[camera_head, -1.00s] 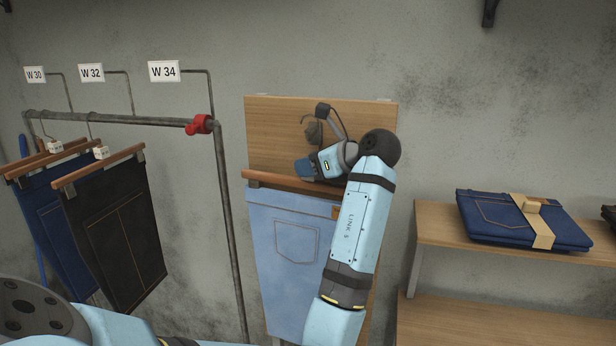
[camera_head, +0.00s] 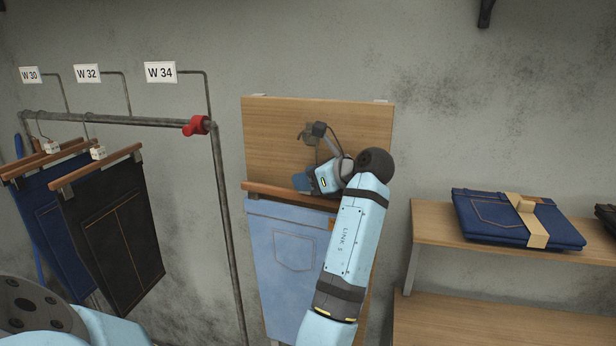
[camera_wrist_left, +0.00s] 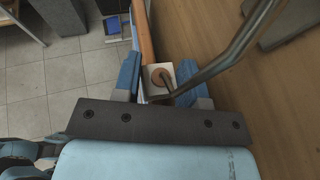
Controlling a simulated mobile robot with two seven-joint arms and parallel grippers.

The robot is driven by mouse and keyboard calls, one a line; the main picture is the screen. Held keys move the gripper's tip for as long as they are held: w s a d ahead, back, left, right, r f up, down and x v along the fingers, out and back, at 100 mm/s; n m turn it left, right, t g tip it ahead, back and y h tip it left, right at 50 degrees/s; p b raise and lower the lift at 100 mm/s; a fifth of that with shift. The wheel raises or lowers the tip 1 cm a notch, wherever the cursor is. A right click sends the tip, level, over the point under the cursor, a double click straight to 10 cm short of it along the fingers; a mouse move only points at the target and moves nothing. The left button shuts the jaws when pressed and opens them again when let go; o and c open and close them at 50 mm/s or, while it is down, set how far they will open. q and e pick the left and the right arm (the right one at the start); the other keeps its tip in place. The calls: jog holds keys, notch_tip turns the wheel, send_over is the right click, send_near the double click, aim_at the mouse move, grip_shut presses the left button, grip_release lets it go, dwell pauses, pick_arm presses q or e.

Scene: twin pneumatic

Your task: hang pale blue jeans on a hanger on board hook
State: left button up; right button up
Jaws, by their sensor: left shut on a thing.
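The pale blue jeans (camera_head: 288,262) hang from a wooden hanger (camera_head: 262,189) in front of the wooden board (camera_head: 270,140). My left gripper (camera_head: 306,181) is shut on the hanger's middle. In the left wrist view the fingers (camera_wrist_left: 159,83) flank the hanger's pale block (camera_wrist_left: 157,70), from which the wire hook (camera_wrist_left: 228,52) rises. The board hook's grey plate (camera_head: 312,132) is partly hidden behind my wrist. The wire hook's end is close to it, but I cannot tell whether they touch. My forearm covers the jeans' right side. My right gripper is not in view.
A pipe rack (camera_head: 110,119) with a red clamp (camera_head: 196,125) stands at left, holding black jeans (camera_head: 118,235) and dark blue jeans (camera_head: 52,220). A wooden shelf (camera_head: 440,232) with folded jeans (camera_head: 490,217) is at right. Bare wall separates board and shelf.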

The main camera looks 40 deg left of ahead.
pick_arm(q)
jog(key=o, duration=0.8)
jog(key=shift+o, duration=1.3)
jog(key=shift+r, duration=0.1)
jog(key=shift+s, duration=0.15)
jog(key=shift+d, duration=0.1)
jog(key=b+v, duration=0.2)
jog(key=v, duration=1.1)
jog(key=shift+d+r, duration=0.15)
jog(key=shift+d, duration=0.15)
jog(key=shift+s, duration=0.1)
